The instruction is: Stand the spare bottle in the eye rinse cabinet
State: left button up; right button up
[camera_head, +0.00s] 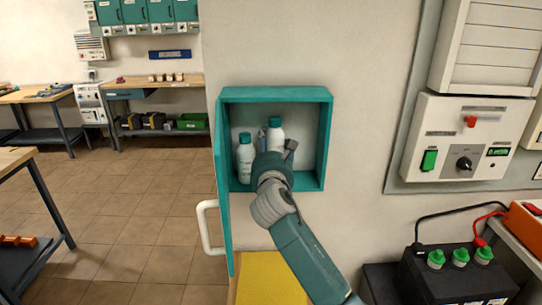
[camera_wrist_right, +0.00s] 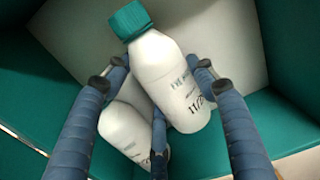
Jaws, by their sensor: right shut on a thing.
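The spare bottle (camera_head: 275,133), white with a teal cap, is inside the open teal eye rinse cabinet (camera_head: 327,140) on the wall. It looks about upright in the head view. My right gripper (camera_head: 276,150) reaches into the cabinet and is shut on this bottle. In the right wrist view the spare bottle (camera_wrist_right: 172,75) sits between the blue fingers of the right gripper (camera_wrist_right: 161,75), with dark print on its label. The gripper hides its base in the head view, so I cannot tell whether it touches the cabinet floor. My left gripper is not in view.
A second white bottle (camera_head: 245,160) stands at the cabinet's left, close beside the gripper; it also shows in the right wrist view (camera_wrist_right: 122,128). The cabinet door (camera_head: 224,190) is open at the left, with a white handle (camera_head: 207,228). The cabinet's right side looks free.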

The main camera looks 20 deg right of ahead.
notch_tip(320, 180, down, 3)
jog(key=shift+s+f, duration=0.1)
jog(key=shift+w+f+p, duration=0.2)
jog(key=shift+f+p, duration=0.05)
jog(key=shift+p, duration=0.2)
jog(key=shift+f, duration=0.15)
jog(key=o, duration=1.4)
jog(key=shift+f, duration=0.15)
jog(key=b+v, duration=0.2)
jog(key=v, duration=1)
